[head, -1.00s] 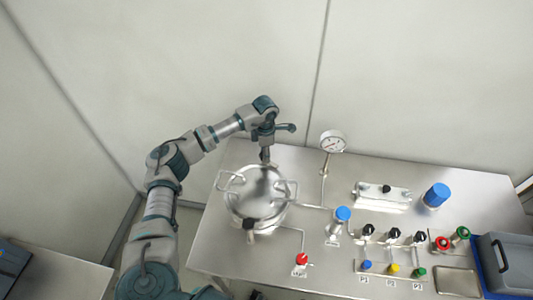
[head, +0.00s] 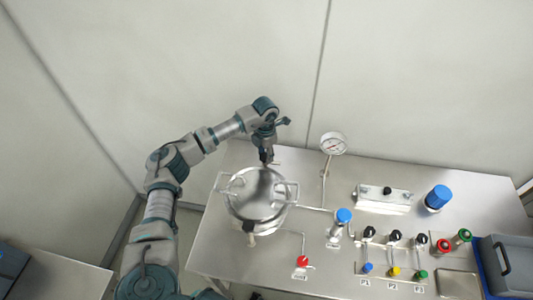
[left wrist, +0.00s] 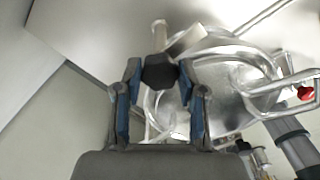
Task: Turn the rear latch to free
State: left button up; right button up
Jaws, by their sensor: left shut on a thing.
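The round steel vessel (head: 250,206) with a domed lid and two side handles stands at the left of the steel table. The rear latch is at the far rim of the lid, mostly hidden by my left gripper (head: 267,160) in the head view. In the left wrist view its black knob (left wrist: 159,72) sits between the two blue-padded fingers of my left gripper (left wrist: 158,98), which is shut on it. A pale metal stub (left wrist: 158,36) extends beyond the knob. The front latch (head: 249,227), also with a black knob, is at the near rim. My right gripper is not in view.
A pressure gauge (head: 333,144) stands on a post right of the vessel. A blue-capped fitting (head: 343,216), a red valve knob (head: 303,261) and several small valves are further right and nearer. A wall (head: 220,70) rises behind the table.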

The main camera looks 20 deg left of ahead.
aim_at(264, 155)
pick_arm(q)
jog(key=shift+a+f, duration=0.1)
jog(key=o, duration=0.9)
jog(key=shift+s, duration=0.1)
jog(key=shift+o, duration=1.2)
jog(key=shift+a, duration=0.15)
notch_tip(264, 155, up, 12)
